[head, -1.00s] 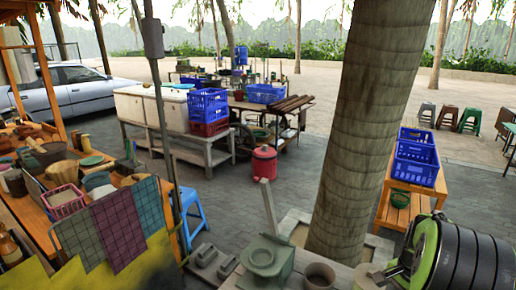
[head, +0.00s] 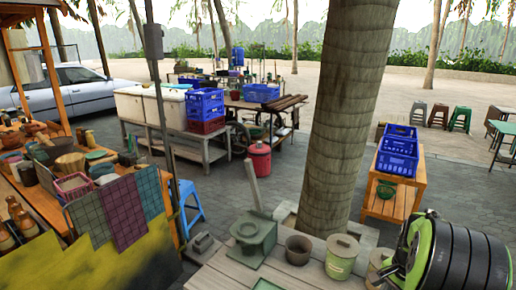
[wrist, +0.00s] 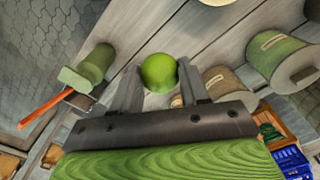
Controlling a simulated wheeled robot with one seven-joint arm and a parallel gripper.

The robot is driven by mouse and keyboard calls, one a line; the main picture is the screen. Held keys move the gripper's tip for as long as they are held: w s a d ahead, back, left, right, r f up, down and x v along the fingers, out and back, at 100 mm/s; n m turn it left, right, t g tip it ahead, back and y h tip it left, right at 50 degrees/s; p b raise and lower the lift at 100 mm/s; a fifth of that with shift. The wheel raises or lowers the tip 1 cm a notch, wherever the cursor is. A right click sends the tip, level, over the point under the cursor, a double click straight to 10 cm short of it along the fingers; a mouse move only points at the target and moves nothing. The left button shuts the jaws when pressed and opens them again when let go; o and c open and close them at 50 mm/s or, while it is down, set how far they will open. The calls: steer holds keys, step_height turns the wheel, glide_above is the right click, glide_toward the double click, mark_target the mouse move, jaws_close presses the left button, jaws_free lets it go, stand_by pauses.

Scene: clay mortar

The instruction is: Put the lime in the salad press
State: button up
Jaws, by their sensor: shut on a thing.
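A round green lime (wrist: 159,72) sits between the two grey fingers of my gripper (wrist: 160,88) in the wrist view. The fingers are closed against its sides and hold it over the grey plank table. A dull green block-like device with a round opening on top, seemingly the salad press (head: 253,233), stands on the table in the head view. A pale upright bar rises behind its opening. The green cylinder (wrist: 93,66) at the left in the wrist view may be part of it; I cannot tell. My fingers are apart from that cylinder.
A brown pot (head: 298,249) and a lidded green tub (head: 341,257) stand right of the press on the plank table (head: 225,270). A tree trunk (head: 345,130) rises behind. A wooden bench (head: 395,190) with blue crates (head: 398,150) stands to the right.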

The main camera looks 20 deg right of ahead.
steer(key=w+a+f+n, duration=0.7)
steer(key=w+a+f, duration=0.2)
steer(key=w+a, duration=0.25)
steer(key=w+a+f+n, duration=0.1)
steer(key=a+f+n, duration=0.3)
steer(key=a, duration=0.5)
steer(key=a+f+n+b, duration=0.1)
steer(key=a+f+n, duration=0.4)
steer(key=a, duration=0.4)
steer(key=shift+w+a+n, duration=0.3)
steer(key=shift+w+a, duration=0.05)
steer(key=shift+a, duration=0.1)
